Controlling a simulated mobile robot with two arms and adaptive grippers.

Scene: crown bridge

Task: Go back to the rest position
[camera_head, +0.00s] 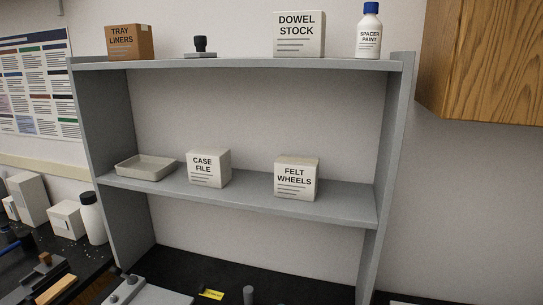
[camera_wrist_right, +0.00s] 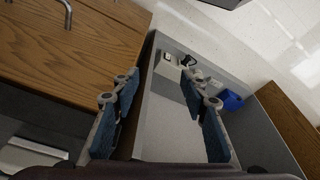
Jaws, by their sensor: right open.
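In the right wrist view my right gripper (camera_wrist_right: 159,85) is open. Its two blue-padded fingers stand wide apart with nothing between them. Past the fingertips, well apart from them, are a grey surface and small white and black items too small to identify. Neither of my grippers shows in the head view, and my left gripper is in no view.
A grey shelf unit (camera_head: 240,194) stands ahead on a black bench. It holds labelled boxes (camera_head: 297,179), a shallow tray (camera_head: 146,167) and a paint bottle (camera_head: 368,32). A wooden cabinet (camera_head: 490,60) hangs at upper right. White containers (camera_head: 92,218) stand at left.

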